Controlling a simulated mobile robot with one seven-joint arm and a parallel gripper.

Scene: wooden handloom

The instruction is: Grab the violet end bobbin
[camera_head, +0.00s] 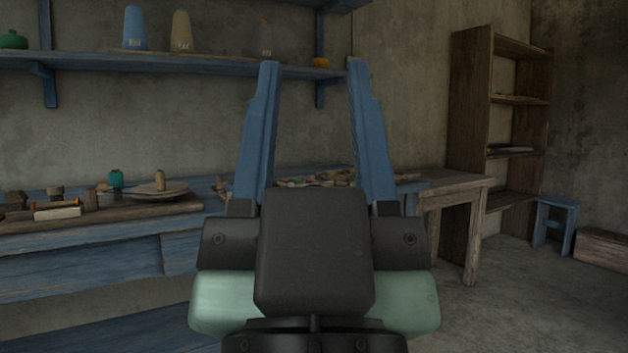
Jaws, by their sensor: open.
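I cannot make out a violet bobbin in this view. My gripper (313,66) is in the middle of the picture, pointing away from me. Its two blue fingers are wide apart with nothing between them. Behind the fingers, small mixed items (318,180) lie on a work surface, too small to tell apart and partly hidden by my gripper. A teal spool (116,178) stands on the blue bench (90,262) at the left.
A blue wall shelf (85,60) holds a blue cone (134,28) and a tan cone (181,31).

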